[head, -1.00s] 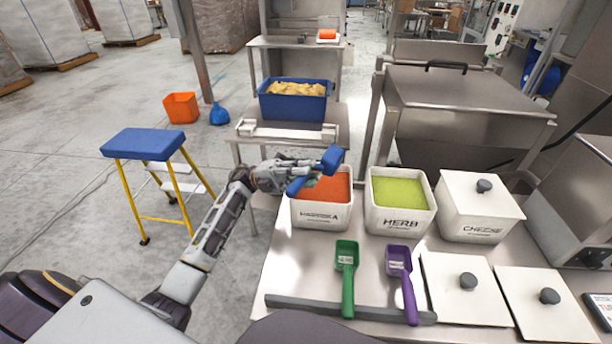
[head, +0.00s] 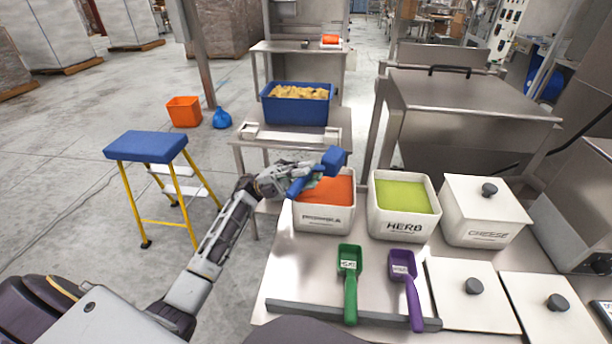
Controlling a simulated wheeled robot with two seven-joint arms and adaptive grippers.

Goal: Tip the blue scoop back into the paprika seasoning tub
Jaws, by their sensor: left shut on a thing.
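My left gripper (head: 296,182) is shut on the blue scoop (head: 333,159). The scoop's bowl is above the back of the paprika tub (head: 324,217), which is white, open and filled with orange-red powder (head: 330,189). The gripper is over the tub's left side and hides part of its rim. The scoop's handle is partly hidden by the fingers, and I cannot tell whether the bowl holds powder. My right gripper is not in view.
The open herb tub (head: 401,225) and the lidded cheese tub (head: 484,234) stand to the right. A green scoop (head: 349,282), a purple scoop (head: 406,284) and two loose lids (head: 472,309) lie in front on the steel table. A blue-topped step stool (head: 146,146) stands at left.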

